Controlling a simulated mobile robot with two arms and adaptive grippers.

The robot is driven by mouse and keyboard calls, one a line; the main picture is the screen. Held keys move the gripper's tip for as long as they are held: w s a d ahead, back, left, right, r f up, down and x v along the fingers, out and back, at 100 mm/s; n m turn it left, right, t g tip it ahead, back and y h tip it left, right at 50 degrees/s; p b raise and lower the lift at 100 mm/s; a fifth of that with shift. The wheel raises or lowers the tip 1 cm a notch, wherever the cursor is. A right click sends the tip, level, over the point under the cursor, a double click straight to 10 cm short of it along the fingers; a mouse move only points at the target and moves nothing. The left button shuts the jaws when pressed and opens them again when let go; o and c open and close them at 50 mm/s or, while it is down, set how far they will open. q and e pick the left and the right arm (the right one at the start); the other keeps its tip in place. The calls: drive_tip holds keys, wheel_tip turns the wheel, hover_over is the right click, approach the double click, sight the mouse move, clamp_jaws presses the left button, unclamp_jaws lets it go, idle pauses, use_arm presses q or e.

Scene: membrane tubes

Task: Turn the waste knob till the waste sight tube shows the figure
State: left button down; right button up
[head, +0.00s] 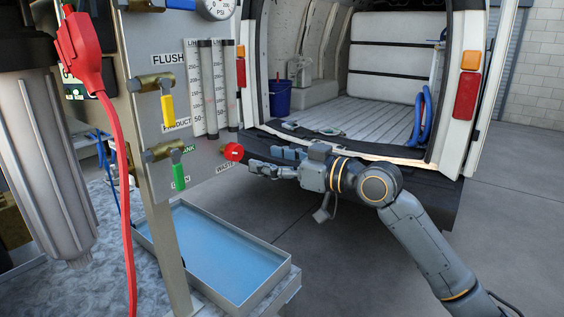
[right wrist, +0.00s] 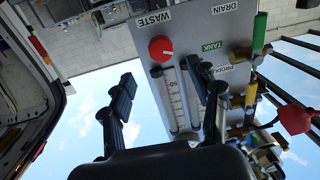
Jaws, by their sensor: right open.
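The red waste knob (head: 233,152) sticks out from the lower right edge of the grey panel, above the WASTE label. It also shows in the right wrist view (right wrist: 161,49), round with a pale pointer line. Two upright sight tubes with scales stand above it; the right one (head: 229,85) is nearest the knob. I cannot read its level or any set figure. My right gripper (head: 272,161) is open and empty, just right of the knob and apart from it. In the right wrist view its fingers (right wrist: 163,90) are spread, with the knob beyond them. My left gripper is not seen.
A yellow-handled valve (head: 168,108) and a green-handled valve (head: 179,172) sit left on the panel. A blue-floored tray (head: 283,275) lies below. A red clamp with a cable (head: 84,50) hangs at left. The open van (head: 385,118) stands behind my right arm.

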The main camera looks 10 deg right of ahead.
drive_tip(key=shift+v, duration=1.5)
drive_tip(key=shift+a, duration=0.1)
